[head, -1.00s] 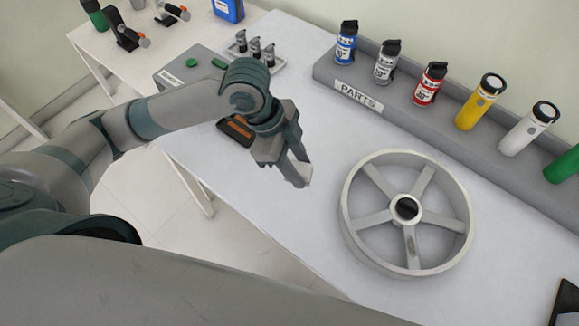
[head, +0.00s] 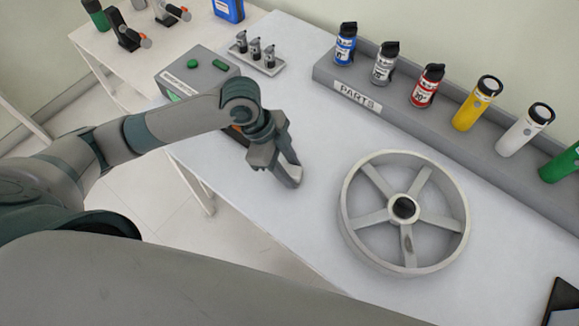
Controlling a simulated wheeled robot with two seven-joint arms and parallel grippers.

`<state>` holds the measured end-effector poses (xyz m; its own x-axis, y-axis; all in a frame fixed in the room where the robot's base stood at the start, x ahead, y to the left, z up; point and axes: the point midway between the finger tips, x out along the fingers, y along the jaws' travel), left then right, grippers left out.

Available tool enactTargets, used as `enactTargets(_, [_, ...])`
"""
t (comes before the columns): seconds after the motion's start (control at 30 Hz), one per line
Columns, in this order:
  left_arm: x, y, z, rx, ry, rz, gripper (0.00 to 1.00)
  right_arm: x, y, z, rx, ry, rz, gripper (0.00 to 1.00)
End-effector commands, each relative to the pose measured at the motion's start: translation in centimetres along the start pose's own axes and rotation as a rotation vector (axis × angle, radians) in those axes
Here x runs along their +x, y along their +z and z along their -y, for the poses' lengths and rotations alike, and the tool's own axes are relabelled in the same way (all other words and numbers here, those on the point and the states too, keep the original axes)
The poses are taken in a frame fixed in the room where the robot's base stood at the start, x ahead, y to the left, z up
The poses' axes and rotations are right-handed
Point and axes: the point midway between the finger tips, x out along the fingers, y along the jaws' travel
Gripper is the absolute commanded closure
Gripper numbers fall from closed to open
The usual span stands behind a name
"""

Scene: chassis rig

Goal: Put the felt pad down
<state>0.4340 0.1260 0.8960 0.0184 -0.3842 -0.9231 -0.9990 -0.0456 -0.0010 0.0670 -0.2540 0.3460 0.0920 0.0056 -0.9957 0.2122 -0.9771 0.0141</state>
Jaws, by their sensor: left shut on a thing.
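My left gripper (head: 282,174) is over the white worktable (head: 300,235), left of the grey spoked wheel (head: 361,236) and apart from it. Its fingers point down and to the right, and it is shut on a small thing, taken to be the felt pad. The pad itself cannot be made out clearly between the fingers. Whether it touches the tabletop cannot be told. My right gripper is not in view.
A grey shelf labelled PARTS (head: 357,97) holds several cans and bottles along the back. A grey box with green buttons (head: 197,78) and a small tray of dark bottles (head: 270,70) stand behind my left arm. The table in front of the gripper is clear.

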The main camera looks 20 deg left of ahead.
Motion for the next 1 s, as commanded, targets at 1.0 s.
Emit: enactTargets(1.0, [0.05, 0.22, 0.07, 0.001, -0.002, 0.000, 0.47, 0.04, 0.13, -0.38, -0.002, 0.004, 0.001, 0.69])
